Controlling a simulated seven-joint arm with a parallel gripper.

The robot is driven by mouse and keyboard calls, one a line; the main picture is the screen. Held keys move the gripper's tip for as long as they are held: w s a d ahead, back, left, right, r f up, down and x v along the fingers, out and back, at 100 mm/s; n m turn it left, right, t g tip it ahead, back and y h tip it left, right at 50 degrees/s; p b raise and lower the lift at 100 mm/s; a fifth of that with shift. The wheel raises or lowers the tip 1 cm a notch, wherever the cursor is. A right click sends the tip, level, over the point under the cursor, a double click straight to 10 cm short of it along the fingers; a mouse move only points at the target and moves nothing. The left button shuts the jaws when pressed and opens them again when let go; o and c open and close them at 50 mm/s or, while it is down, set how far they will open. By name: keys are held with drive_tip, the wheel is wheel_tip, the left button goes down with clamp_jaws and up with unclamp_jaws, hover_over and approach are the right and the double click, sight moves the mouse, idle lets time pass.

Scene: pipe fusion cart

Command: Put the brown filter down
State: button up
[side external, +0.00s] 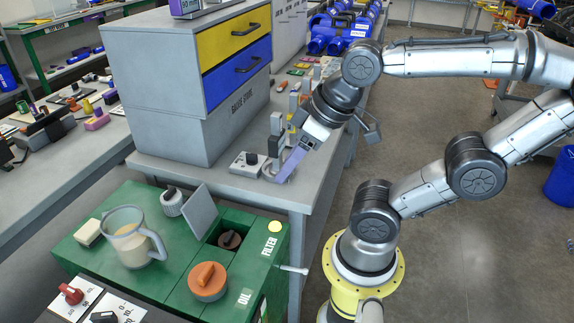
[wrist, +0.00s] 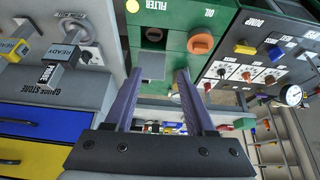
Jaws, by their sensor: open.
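The brown filter (side external: 229,240) sits inside the square opening of the green cart (side external: 150,283), beside the FILTER label. The walls of the opening hide its lower part. In the wrist view it is a small dark shape (wrist: 154,35) beyond my fingertips. The grey lid (side external: 199,214) of the opening stands raised; it also shows in the wrist view (wrist: 153,66).
An orange cap (side external: 208,280) is by the OIL label. A jug (side external: 130,238), a ribbed white cap (side external: 172,201) and a cream block (side external: 88,232) stand on the cart. The grey drawer cabinet (side external: 170,90) and small bench fixtures (side external: 247,164) are close to my gripper.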

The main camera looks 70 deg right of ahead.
drive_tip(key=shift+o, duration=0.7)
drive_tip(key=shift+s, duration=0.15)
